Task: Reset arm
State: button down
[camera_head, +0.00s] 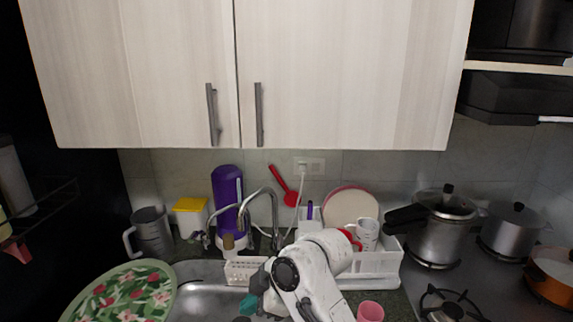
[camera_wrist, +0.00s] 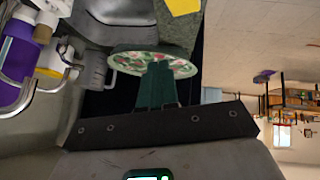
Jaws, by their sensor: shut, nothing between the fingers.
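My white arm reaches over the sink area at the bottom centre of the head view. My gripper (camera_wrist: 157,68) shows in the wrist view as teal fingers closed together with nothing between them. It is partly seen in the head view as a small teal tip (camera_head: 243,308) over the sink. A green floral round tray (camera_head: 122,294) lies at the lower left in the head view. It also shows behind the fingers in the wrist view (camera_wrist: 188,67). I cannot tell the exact gap between them.
A purple bottle (camera_head: 228,202), faucet (camera_head: 273,212), yellow-lidded container (camera_head: 190,213) and grey jug (camera_head: 151,232) stand behind the sink. A white dish rack (camera_head: 378,268) is right of my arm, with a pink cup (camera_head: 370,311) in front. Pots (camera_head: 440,228) fill the stove. Closed cabinets (camera_head: 340,75) hang above.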

jog(key=s+d+f+m+h+b, duration=0.3)
jog(key=s+d+f+m, duration=0.8)
jog(key=s+d+f, duration=0.55)
jog(key=s+d+f+m+h, duration=0.2)
jog(key=s+d+f+m, duration=0.2)
jog(key=s+d, duration=0.4)
jog(key=s+d+f+m+g+h+b, duration=0.1)
jog(key=s+d+f+m+h, duration=0.2)
jog(key=s+d, duration=0.6)
jog(key=s+m, duration=0.2)
jog(key=s, duration=0.1)
jog(key=shift+d+f, duration=0.25)
jog(key=shift+f, duration=0.15)
